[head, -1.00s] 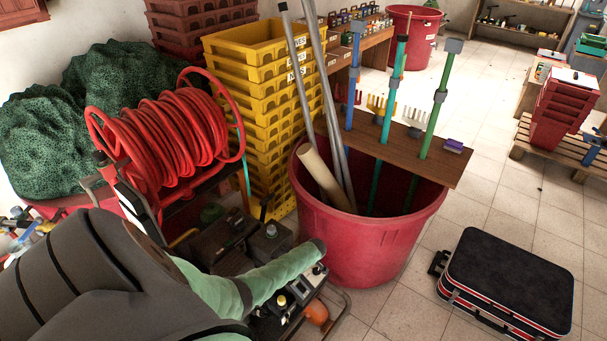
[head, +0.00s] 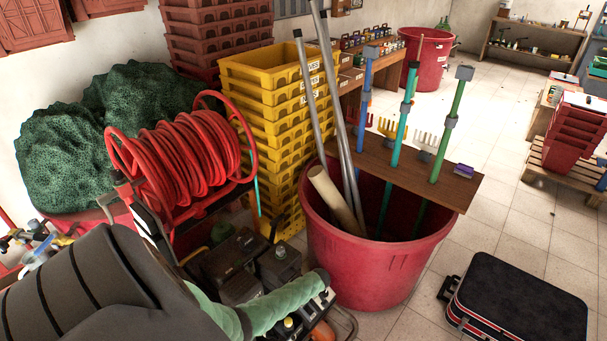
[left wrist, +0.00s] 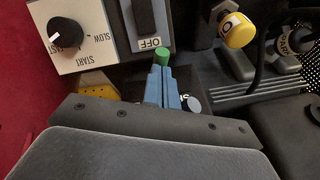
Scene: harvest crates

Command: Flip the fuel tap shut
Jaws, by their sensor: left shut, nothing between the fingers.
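My left gripper (left wrist: 161,82) shows in the left wrist view as two blue fingers, shut together and empty, over the machine's control panel. A small green-tipped piece (left wrist: 162,53) lies right at the fingertips; I cannot tell if it is the fuel tap's lever or whether the fingers touch it. An OFF switch (left wrist: 147,18) is just beyond, and a yellow cylinder (left wrist: 237,30) with a printed end is to the right. The fuel tap's position cannot be read. In the head view my arm covers part of the machine (head: 278,265), and the fingers are hidden. My right gripper is out of view.
A black throttle knob (left wrist: 66,34) is left of the fingers, and a black knob (left wrist: 294,41) is at the right. A red hose reel (head: 180,150) and a red tub (head: 375,260) with poles flank the machine. A black case (head: 520,300) lies on the floor.

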